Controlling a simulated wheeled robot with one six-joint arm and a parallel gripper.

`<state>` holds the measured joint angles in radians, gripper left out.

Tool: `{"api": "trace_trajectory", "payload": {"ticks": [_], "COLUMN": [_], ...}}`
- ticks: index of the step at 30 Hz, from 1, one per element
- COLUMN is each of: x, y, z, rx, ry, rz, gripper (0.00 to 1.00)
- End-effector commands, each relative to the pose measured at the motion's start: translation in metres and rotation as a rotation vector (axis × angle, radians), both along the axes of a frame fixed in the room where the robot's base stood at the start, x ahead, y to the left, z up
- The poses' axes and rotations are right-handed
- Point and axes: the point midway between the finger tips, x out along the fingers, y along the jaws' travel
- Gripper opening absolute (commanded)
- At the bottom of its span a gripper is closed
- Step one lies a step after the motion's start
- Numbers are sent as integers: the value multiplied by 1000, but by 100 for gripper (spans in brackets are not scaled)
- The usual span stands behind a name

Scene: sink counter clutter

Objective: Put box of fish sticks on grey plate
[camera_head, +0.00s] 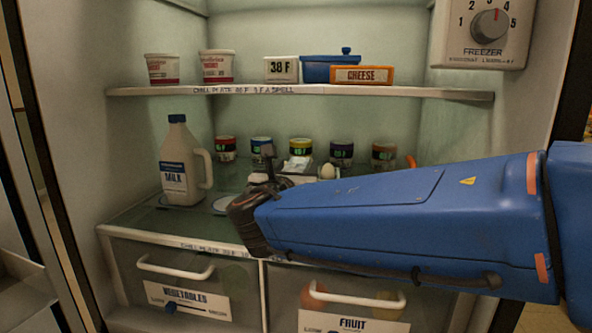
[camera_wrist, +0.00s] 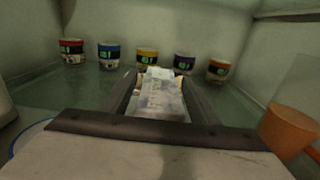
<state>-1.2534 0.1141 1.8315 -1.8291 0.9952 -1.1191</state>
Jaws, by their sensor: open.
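My gripper (camera_wrist: 161,92) is open inside a fridge, at the lower glass shelf. In the wrist view a pale, whitish box-like thing (camera_wrist: 159,97) with blurred print lies between its dark fingers. I cannot read it, so I cannot tell whether it is the box of fish sticks, nor whether the fingers touch it. In the head view a pale thing (camera_head: 300,163) shows just beyond my gripper, partly hidden by my arm. A round plate with a bluish rim (camera_head: 221,203) shows partly beside my wrist; I cannot tell if it is the grey plate.
A milk jug (camera_head: 178,172) stands left on the lower shelf. Several small jars (camera_wrist: 148,57) line the back. An egg-like thing (camera_head: 327,171) and an orange thing (camera_wrist: 289,130) are to the right. The upper shelf (camera_head: 220,91) holds tubs and a cheese box (camera_head: 361,75). Drawers (camera_head: 187,290) lie below.

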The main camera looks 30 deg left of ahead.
Motion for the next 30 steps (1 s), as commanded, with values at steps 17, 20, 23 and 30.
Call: {"api": "trace_trajectory", "payload": {"ticks": [17, 20, 23, 30], "x": [-91, -103, -110, -115], "y": [-28, -32, -35, -37], "z": [3, 3, 3, 2], "rx": [0, 0, 0, 0], "ry": [0, -1, 0, 0], "rz": [4, 2, 2, -1], "gripper": [56, 56, 56, 56]}}
